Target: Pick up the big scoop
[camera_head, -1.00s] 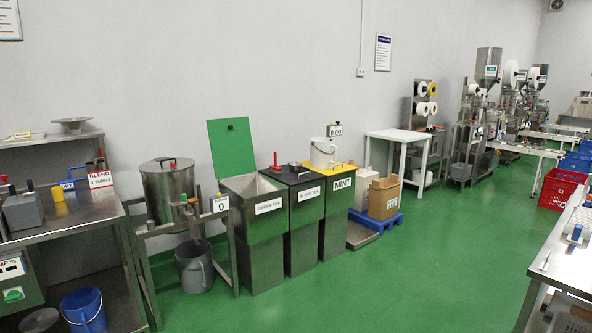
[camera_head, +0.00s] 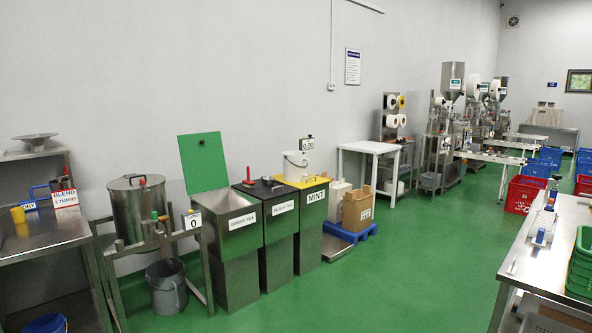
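I cannot pick out a big scoop for certain. A red-handled item (camera_head: 249,176) stands on the black lid of the bin labelled BLACK TEA (camera_head: 278,225); it is too small to tell whether it is a scoop. The bin labelled GREEN TEA (camera_head: 232,240) has its green lid (camera_head: 203,163) raised. The bin labelled MINT (camera_head: 312,215) has a yellow lid and a white bucket (camera_head: 295,165) on it. Neither of my grippers is in view.
A steel drum (camera_head: 140,210) on a frame stands left of the bins, with a grey bucket (camera_head: 166,288) below. A steel table (camera_head: 50,237) is at far left, another table (camera_head: 545,255) at right. A cardboard box (camera_head: 357,208) sits on a blue pallet. Green floor between is clear.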

